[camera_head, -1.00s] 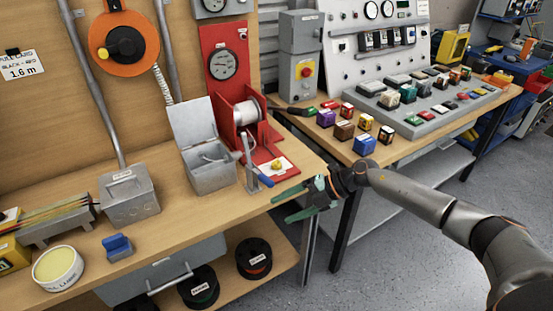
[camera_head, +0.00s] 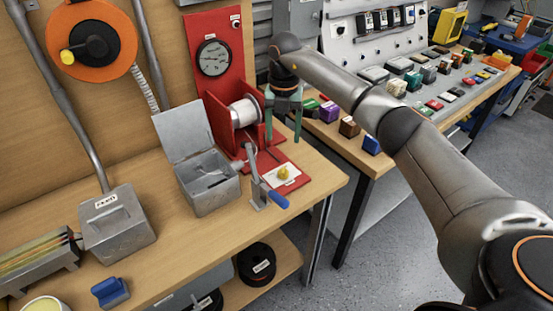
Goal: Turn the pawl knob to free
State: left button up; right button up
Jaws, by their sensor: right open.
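The pawl knob (camera_head: 283,174) is a small yellow knob on a white label plate, on the red base (camera_head: 297,182) of the winch at the right end of the workbench. My right gripper (camera_head: 283,128) points down with its two green fingers apart and nothing between them. It is above and behind the knob in the picture, beside the winch drum, and does not touch the knob. The drum (camera_head: 243,113) is white and sits between red side plates. A crank with a blue handle (camera_head: 279,200) stands just in front of the knob. My left gripper is not in view.
A grey open-lidded box (camera_head: 208,190) stands left of the winch. A red panel with a gauge (camera_head: 213,58) rises behind it. Several coloured blocks, one of them blue (camera_head: 371,145), sit on the bench at right. The wood in front of the crank is clear.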

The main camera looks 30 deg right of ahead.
aim_at(283, 169)
jog(key=f, duration=1.2)
jog(key=shift+s+p, duration=0.2)
jog(key=shift+p, duration=0.1)
grip_shut()
